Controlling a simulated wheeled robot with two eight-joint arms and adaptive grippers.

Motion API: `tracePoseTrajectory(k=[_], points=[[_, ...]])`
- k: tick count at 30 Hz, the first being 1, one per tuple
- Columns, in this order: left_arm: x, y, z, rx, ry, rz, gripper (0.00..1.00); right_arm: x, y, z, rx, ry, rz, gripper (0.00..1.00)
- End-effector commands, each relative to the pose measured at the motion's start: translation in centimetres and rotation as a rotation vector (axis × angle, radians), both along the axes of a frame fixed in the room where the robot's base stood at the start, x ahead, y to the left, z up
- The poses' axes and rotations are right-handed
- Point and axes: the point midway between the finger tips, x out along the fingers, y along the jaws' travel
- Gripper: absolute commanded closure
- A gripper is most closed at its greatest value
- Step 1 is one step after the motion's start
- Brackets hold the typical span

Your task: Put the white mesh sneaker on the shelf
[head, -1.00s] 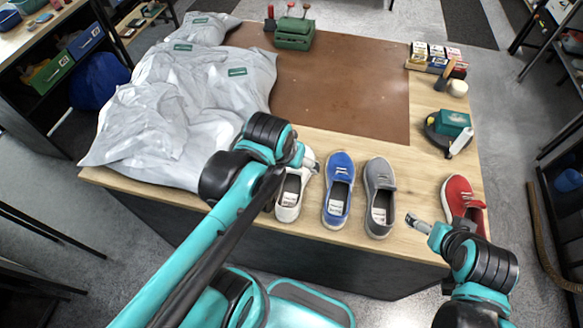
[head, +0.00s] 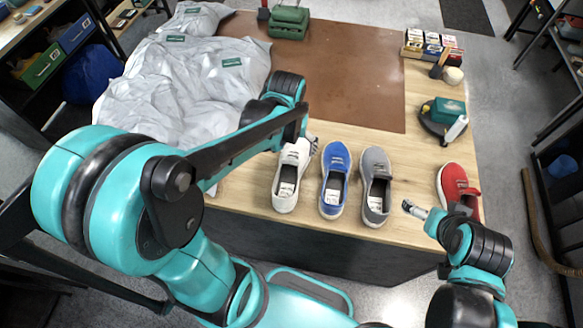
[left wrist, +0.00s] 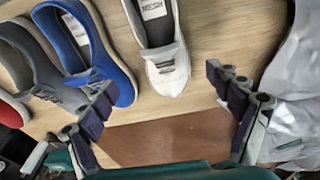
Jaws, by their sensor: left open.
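The white mesh sneaker (head: 285,190) stands on the wooden table near its front edge, toe to the back, left of a blue sneaker. In the left wrist view the white sneaker (left wrist: 163,62) shows its toe and a label reading MESH inside. My left gripper (left wrist: 162,88) is open and empty, its fingers above the table on either side of the line of the toe, apart from the shoe. In the head view my left forearm hides most of that gripper. My right gripper (head: 413,208) is near the front edge, left of a red sneaker; its jaw state is unclear.
The blue (head: 335,180), grey (head: 376,185) and red (head: 458,186) sneakers share the front edge. Grey bags (head: 170,100) cover the table's left. A brown mat (head: 340,65) lies mostly bare. Shelving stands left (head: 52,37) and right (head: 560,130).

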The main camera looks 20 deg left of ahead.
Motion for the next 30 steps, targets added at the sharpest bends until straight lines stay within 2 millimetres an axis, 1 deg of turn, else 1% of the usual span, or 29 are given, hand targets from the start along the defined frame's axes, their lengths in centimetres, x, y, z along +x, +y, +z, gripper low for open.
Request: tracePoseTrajectory(k=[1,3,8,17,24,27,30], points=[[0.7,0.3,-0.9,-0.003,0.030,0.011,0.10,0.0,0.0,0.1,0.000,0.000,0.000,0.03],[1.1,0.5,-2.0,-0.005,0.067,0.023,0.10,0.0,0.0,0.1,0.000,0.000,0.000,0.03],[1.4,0.7,-3.4,-0.009,0.112,0.036,0.10,0.0,0.0,0.1,0.000,0.000,0.000,0.03],[1.3,0.7,-6.8,-0.010,0.117,0.037,0.10,0.0,0.0,-0.8,0.000,0.000,0.000,0.03],[0.9,0.7,-10.4,-0.010,0.116,0.037,0.10,0.0,0.0,-1.8,0.000,0.000,0.000,0.03],[0.9,0.7,-11.1,-0.010,0.116,0.037,0.10,0.0,0.0,-1.9,0.000,0.000,0.000,0.03],[0.9,0.6,-11.3,-0.010,0.116,0.037,0.10,0.0,0.0,-1.9,0.000,0.000,0.000,0.03]])
